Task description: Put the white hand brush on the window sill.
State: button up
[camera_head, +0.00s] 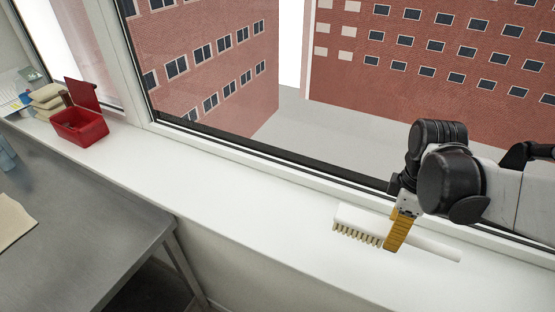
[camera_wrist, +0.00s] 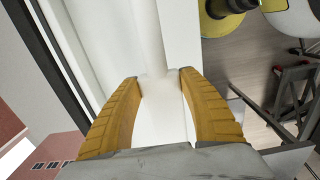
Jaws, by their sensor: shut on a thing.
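The white hand brush (camera_head: 358,217) has a block head with cream bristles and a long pale handle pointing right. It is at the white window sill (camera_head: 225,200), in front of the window frame. My gripper (camera_head: 394,243), with yellow fingers, is shut on the brush near where head and handle meet. In the wrist view the white brush (camera_wrist: 160,112) fills the gap between the two fingers. The far finger is mostly hidden in the head view. I cannot tell for sure whether the brush touches the sill or hangs just above it.
A red open box (camera_head: 80,126) stands at the sill's far left, beside a stack of beige things (camera_head: 46,97). A grey metal table (camera_head: 90,225) stands in front of the sill at left. The sill between red box and brush is clear.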

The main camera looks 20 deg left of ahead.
jog(key=shift+a, duration=0.35)
jog(key=a+f+b, duration=0.1)
jog(key=a+f, duration=0.1)
jog(key=a, duration=0.1)
jog(key=a+f+b, duration=0.1)
jog(key=a+f, duration=0.1)
jog(key=a, duration=0.2)
jog(key=w+a+f, duration=0.1)
jog(key=a+f, duration=0.2)
jog(key=a, duration=0.1)
jog(key=shift+b, duration=0.4)
jog(key=shift+f+b, duration=0.65)
jog(key=shift+f, duration=1.25)
jog(key=shift+f, duration=0.25)
jog(key=o, duration=1.1)
jog(key=shift+o, duration=0.4)
jog(key=shift+r, duration=0.1)
